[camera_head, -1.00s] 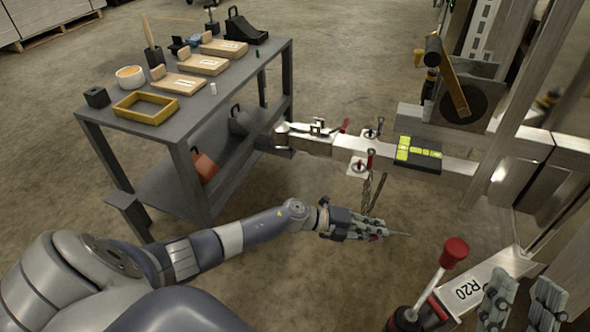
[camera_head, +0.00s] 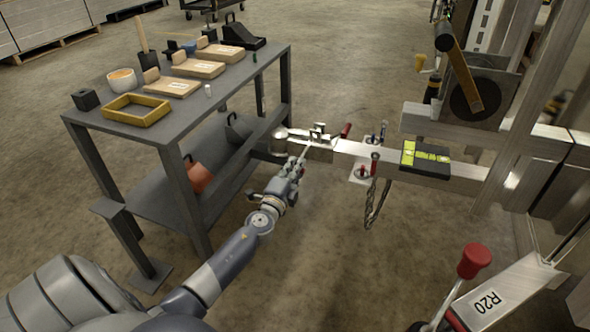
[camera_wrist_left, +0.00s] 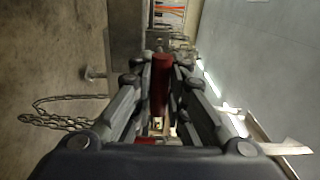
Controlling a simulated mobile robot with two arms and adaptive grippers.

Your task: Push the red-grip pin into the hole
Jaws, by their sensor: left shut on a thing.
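My left gripper (camera_head: 294,167) is shut on the red-grip pin (camera_head: 306,152). The pin's red grip (camera_wrist_left: 160,80) sits between the fingers in the left wrist view. In the head view its thin shaft points up toward the coupler (camera_head: 318,136) at the end of the aluminium trailer tongue (camera_head: 352,150). The fingers are just below and in front of the coupler. I cannot make out the hole, nor tell whether the pin tip touches the coupler. My right gripper is out of view.
A grey workbench (camera_head: 95,117) with wooden blocks and a yellow tray (camera_head: 137,110) stands left of the coupler. Red-topped pins (camera_head: 374,163) and a hanging chain (camera_head: 372,205) are on the tongue. A yellow-and-black level (camera_head: 425,160) lies farther right. A red-knobbed lever (camera_head: 474,261) stands at lower right.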

